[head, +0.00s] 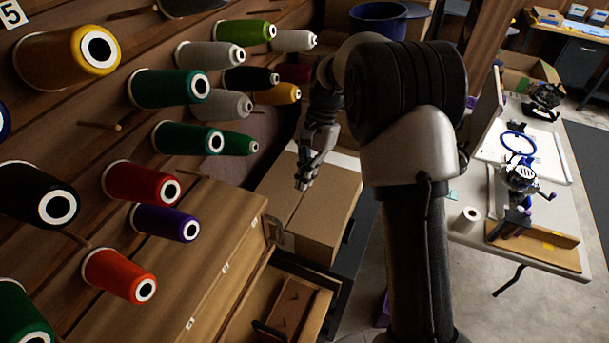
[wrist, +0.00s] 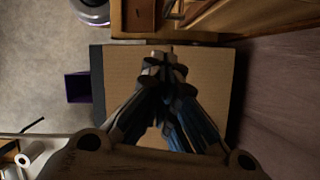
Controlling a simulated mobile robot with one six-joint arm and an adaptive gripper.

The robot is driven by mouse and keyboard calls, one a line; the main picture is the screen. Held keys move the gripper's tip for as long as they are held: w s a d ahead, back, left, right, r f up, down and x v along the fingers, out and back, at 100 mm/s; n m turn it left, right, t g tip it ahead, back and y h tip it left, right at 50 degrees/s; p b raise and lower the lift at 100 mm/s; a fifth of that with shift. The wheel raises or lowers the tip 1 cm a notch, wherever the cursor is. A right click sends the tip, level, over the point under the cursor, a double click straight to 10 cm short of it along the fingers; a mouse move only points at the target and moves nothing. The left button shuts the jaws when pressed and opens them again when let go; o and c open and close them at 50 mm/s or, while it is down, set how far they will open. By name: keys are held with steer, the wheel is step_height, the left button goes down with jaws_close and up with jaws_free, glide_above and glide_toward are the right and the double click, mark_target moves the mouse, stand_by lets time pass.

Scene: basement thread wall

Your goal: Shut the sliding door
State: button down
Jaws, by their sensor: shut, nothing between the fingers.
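My gripper (head: 304,182) is shut and empty, pointing down above a closed cardboard box (head: 318,215). In the wrist view the fingers (wrist: 163,62) meet over the same box (wrist: 205,75). The wooden cabinet (head: 165,265) stands left of the box and nearer the camera. An open wooden compartment (head: 323,312) shows at its front, with a brown piece (head: 293,305) and a dark bar inside. I cannot tell for sure which part is the sliding door. My gripper appears apart from the cabinet; part of the cabinet (wrist: 205,18) shows at the top of the wrist view.
Thread spools, such as a red one (head: 140,184), stick out from the wooden wall at left. A white table (head: 470,240) with machines stands at right. A blue pot (head: 377,20) is behind my arm.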

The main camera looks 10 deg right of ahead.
steer(key=s+a+f+b, duration=0.1)
steer(key=s+a+f, duration=0.3)
steer(key=f, duration=0.3)
steer(key=shift+s+a, duration=0.3)
steer(key=shift+a, duration=0.05)
